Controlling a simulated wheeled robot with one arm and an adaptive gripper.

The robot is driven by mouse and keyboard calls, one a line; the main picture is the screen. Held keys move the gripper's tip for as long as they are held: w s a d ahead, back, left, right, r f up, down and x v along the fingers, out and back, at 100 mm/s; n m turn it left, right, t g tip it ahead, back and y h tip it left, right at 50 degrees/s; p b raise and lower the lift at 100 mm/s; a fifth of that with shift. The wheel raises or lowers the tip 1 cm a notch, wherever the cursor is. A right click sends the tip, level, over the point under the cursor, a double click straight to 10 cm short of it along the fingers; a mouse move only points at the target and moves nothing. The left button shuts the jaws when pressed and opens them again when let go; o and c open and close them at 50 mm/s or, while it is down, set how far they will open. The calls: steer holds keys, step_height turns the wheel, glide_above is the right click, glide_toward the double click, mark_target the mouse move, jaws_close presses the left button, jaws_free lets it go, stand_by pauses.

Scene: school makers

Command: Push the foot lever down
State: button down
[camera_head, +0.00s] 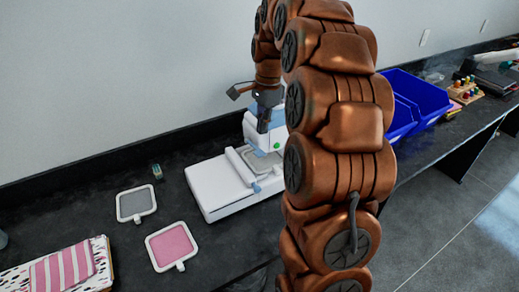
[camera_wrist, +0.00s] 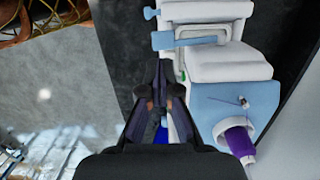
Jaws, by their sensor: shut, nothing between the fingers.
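A white and light-blue sewing or embroidery machine (camera_head: 215,186) stands on the dark worktop. Its head is partly hidden behind my arm in the head view. In the wrist view the machine (camera_wrist: 230,68) fills the upper right, seen from above, with a light-blue bar across its front part. I cannot clearly make out the foot lever in either view. My gripper (camera_head: 263,127) points down at the machine's head in the head view. In the wrist view its shut, empty fingertips (camera_wrist: 161,66) are close beside the machine's white side; whether they touch it I cannot tell.
A purple thread spool (camera_wrist: 239,141) sits on the machine's top. A grey hoop (camera_head: 135,204) and a pink hoop (camera_head: 172,246) lie to the left, by striped fabric (camera_head: 63,270). Blue bins (camera_head: 418,95) stand right, behind my arm. A wall (camera_head: 100,75) closes the back.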

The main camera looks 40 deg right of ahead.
mark_target(260, 152)
steer(key=shift+w+d, duration=0.15)
steer(key=shift+d, duration=0.15)
steer(key=shift+f, duration=0.15)
steer(key=shift+a+f+b, duration=0.2)
steer(key=shift+f+b, duration=0.05)
steer(key=shift+f, duration=1.4)
steer(key=shift+a+f+b, duration=0.15)
steer(key=shift+f+b, duration=0.1)
steer(key=shift+f, duration=1.4)
